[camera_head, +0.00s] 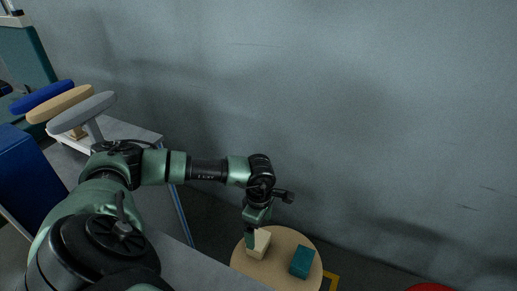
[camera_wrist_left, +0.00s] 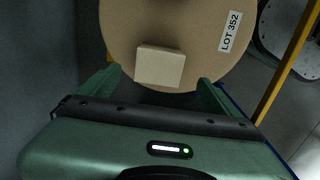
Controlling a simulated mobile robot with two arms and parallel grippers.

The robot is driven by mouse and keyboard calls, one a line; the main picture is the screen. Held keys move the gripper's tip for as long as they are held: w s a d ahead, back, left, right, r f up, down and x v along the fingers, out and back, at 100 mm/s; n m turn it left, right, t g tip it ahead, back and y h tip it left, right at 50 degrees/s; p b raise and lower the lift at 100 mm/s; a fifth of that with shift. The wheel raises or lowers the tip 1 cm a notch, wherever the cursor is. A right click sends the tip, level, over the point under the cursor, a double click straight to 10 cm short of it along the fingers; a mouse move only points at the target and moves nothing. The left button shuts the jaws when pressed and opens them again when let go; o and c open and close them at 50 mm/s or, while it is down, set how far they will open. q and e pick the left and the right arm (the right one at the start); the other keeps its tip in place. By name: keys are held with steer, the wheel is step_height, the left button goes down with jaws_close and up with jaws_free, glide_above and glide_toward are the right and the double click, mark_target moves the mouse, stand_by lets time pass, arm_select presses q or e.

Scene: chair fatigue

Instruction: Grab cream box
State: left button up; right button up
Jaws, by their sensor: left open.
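The cream box (camera_head: 262,243) sits on a round tan table top (camera_head: 283,242), near its left edge in the head view. In the left wrist view the cream box (camera_wrist_left: 160,66) lies ahead of and between the two green fingers. My left gripper (camera_head: 251,236) points down beside the box in the head view, and part of the box is hidden behind it. In the left wrist view my left gripper (camera_wrist_left: 160,88) is open with nothing held, its fingers wide apart. My right gripper is not in view.
A teal box (camera_head: 302,262) stands on the same round top, right of the cream box. A "LOT 352" label (camera_wrist_left: 231,31) is on the top. A grey bench (camera_head: 190,262) lies left of it, with padded armrests (camera_head: 84,112) farther left. A grey wall (camera_head: 350,110) rises behind.

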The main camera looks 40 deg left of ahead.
mark_target(259, 238)
arm_select(q)
step_height(259, 238, down, 8)
steer(key=shift+a+f+b, duration=0.15)
steer(key=shift+f+b, duration=0.1)
steer(key=shift+b, duration=0.45)
steer(key=shift+r, duration=0.1)
steer(key=c, duration=1.6)
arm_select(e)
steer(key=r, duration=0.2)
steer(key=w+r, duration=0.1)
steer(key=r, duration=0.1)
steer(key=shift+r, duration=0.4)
